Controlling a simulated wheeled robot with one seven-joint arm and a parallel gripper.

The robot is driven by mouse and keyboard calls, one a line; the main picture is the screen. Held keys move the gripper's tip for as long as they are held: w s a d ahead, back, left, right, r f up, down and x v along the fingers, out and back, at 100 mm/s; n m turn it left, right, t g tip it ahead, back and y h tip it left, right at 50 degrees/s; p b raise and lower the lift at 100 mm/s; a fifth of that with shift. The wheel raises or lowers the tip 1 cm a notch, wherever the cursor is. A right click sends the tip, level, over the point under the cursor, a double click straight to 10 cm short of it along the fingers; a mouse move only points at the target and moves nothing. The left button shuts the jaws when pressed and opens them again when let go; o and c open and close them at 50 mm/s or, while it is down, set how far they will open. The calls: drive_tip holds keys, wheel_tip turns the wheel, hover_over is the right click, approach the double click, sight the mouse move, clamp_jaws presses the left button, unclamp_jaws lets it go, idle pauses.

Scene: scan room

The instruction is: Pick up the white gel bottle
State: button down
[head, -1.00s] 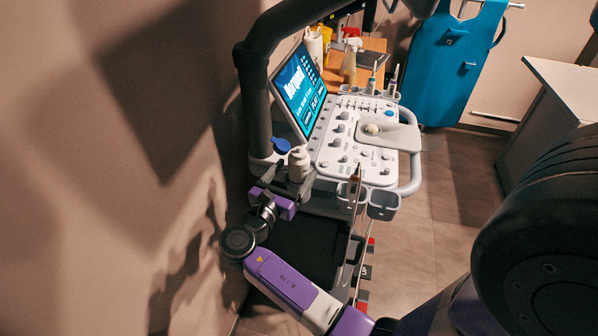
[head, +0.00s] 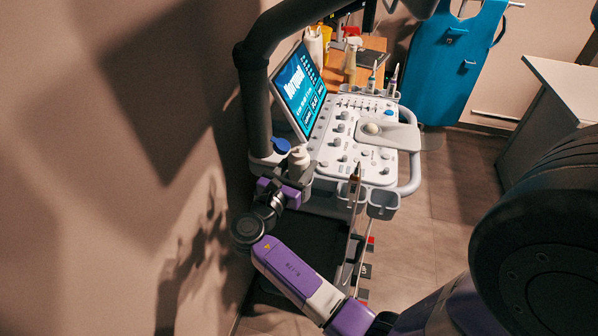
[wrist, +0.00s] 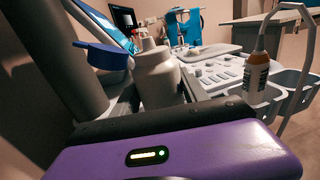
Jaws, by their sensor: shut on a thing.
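The white gel bottle (head: 299,158) is upright at the left edge of the ultrasound console, below its screen.
The console (head: 355,140) with its screen and knobs is close on the right. A dark support arm (head: 255,100) and the wall are close on the left. A blue apron (head: 455,60) hangs behind.

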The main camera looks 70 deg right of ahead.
sight(299, 147)
wheel_tip(299, 147, up, 10)
drive_tip(key=shift+r+p, duration=0.1)
drive_tip(key=shift+p, duration=0.35)
drive_tip(key=c, duration=1.2)
unclamp_jaws()
drive_tip(key=shift+c, duration=0.9)
